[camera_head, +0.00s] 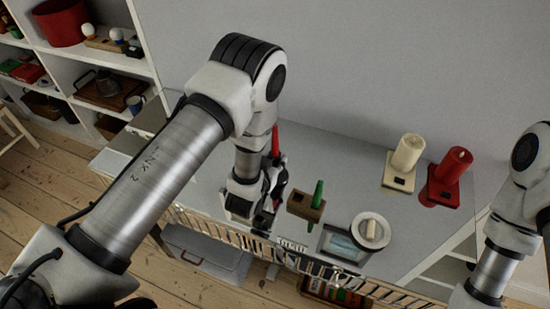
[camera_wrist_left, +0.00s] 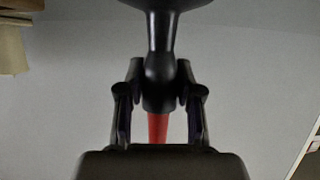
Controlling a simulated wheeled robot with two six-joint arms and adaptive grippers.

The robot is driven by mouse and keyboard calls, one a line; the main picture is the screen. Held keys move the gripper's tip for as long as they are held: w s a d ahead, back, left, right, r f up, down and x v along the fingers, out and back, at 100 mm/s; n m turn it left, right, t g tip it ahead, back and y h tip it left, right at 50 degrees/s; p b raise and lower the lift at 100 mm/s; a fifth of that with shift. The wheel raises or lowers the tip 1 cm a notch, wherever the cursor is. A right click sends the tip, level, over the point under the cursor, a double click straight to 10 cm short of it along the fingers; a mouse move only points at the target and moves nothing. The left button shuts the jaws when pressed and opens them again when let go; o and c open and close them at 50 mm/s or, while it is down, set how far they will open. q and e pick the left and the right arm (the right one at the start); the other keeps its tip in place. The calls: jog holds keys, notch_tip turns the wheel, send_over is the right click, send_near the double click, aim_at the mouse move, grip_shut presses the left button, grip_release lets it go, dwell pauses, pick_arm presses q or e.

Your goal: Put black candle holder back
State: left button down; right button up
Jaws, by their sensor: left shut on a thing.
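The black candle holder (camera_wrist_left: 162,35) shows in the left wrist view as a dark stem with a wide part at the top edge and a red candle (camera_wrist_left: 157,128) below it. My left gripper (camera_wrist_left: 160,85) is shut on it, with one finger on each side. In the head view my left gripper (camera_head: 266,205) is over the grey tabletop (camera_head: 330,160), and a red candle tip (camera_head: 275,138) shows behind the wrist. Most of the holder is hidden there by the gripper, so I cannot tell whether it touches the top. My right gripper is out of view.
A wooden holder with a green candle (camera_head: 317,193) stands just right of the left gripper. A round white holder (camera_head: 371,230) is at the front edge. Cream (camera_head: 406,153) and red (camera_head: 452,165) candles stand at right. A white shelf (camera_head: 60,60) is at left. The middle back is clear.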

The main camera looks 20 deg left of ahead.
pick_arm(q)
jog(key=shift+f, duration=0.15)
jog(key=c, duration=0.8)
grip_release()
jog(key=shift+o, duration=0.2)
